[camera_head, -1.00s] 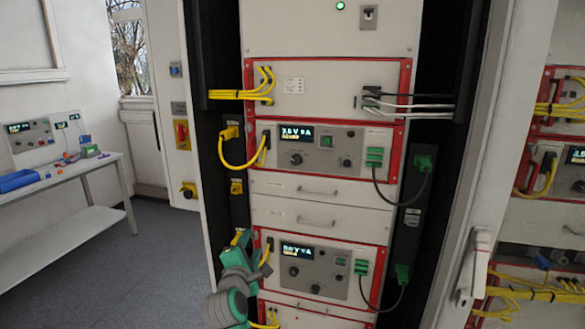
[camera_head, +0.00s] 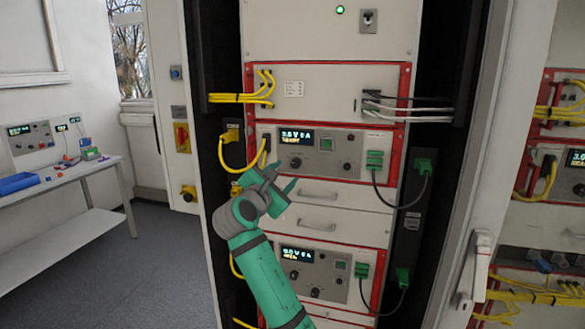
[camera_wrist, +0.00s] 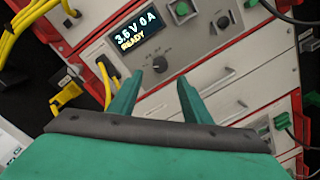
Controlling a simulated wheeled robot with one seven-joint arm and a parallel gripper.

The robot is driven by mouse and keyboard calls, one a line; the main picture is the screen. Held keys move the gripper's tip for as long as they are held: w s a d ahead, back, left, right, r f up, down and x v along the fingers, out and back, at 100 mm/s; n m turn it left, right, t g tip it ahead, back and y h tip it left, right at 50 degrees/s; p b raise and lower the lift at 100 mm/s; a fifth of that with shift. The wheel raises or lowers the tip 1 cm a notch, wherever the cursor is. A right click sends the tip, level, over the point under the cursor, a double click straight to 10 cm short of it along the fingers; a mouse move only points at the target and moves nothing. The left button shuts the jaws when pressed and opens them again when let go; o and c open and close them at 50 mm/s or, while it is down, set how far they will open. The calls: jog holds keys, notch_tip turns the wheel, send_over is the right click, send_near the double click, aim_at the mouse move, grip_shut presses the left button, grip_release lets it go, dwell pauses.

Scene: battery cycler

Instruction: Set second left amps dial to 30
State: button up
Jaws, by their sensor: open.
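The upper power unit in the rack has a lit display (camera_head: 298,138) and two black dials. In the wrist view the display (camera_wrist: 137,29) reads "3.6 V 0 A READY". There the left dial (camera_wrist: 160,63) appears between the fingertips, slightly ahead of them, its pointer hard to read. The right dial (camera_wrist: 223,22) is farther up. My gripper (camera_head: 283,178) is open and empty, just below and left of the left dial; no contact shows.
Yellow cables (camera_head: 234,160) loop at the unit's left and a green connector (camera_head: 374,160) with a black cable is at its right. Drawer handles (camera_head: 318,195) lie below. A similar lower unit (camera_head: 315,275) is partly behind my arm.

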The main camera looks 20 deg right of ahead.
aim_at(294, 165)
jog(key=x, duration=0.7)
jog(key=shift+w+d, duration=0.2)
jog(key=shift+w, duration=0.15)
jog(key=shift+c, duration=0.2)
jog(key=c, duration=1)
